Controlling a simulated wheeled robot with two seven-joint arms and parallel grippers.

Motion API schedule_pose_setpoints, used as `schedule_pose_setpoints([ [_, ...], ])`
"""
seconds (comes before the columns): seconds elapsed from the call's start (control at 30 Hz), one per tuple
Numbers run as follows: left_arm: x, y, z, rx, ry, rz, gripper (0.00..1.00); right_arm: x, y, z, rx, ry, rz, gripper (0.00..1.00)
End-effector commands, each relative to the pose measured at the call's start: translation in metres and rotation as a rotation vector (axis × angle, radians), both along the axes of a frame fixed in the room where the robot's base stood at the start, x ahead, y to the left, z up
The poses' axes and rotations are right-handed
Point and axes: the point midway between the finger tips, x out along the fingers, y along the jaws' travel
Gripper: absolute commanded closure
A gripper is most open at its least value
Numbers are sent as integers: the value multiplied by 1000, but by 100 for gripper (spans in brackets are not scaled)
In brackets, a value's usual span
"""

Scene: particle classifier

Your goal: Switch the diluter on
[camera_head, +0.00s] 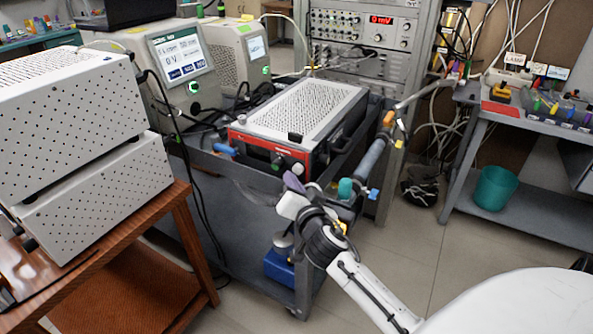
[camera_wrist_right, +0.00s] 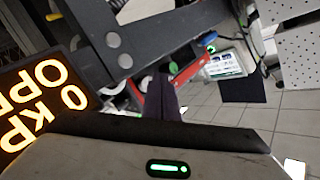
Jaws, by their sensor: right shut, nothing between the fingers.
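A box with a red-framed front and a white perforated top (camera_head: 300,108) stands on the grey cart; no readable label tells me whether it is the diluter. In the right wrist view the shut fingers (camera_wrist_right: 162,95) point toward a red edge (camera_wrist_right: 192,71). My left gripper is not in view.
White instruments with screens (camera_head: 181,53) stand behind on the left, and perforated boxes (camera_head: 70,100) on a wooden table. Pipes and fittings (camera_head: 372,157) run close to the right of my gripper. An orange-lit display (camera_wrist_right: 38,103) fills the wrist view's left.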

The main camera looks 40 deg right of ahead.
Motion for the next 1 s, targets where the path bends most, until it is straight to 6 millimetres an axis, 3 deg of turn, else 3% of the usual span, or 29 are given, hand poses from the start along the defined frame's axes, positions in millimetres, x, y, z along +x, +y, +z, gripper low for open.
schedule_pose_setpoints([
  [1.0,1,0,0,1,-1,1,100,5,-15,2,-11,-1,-6,100],
])
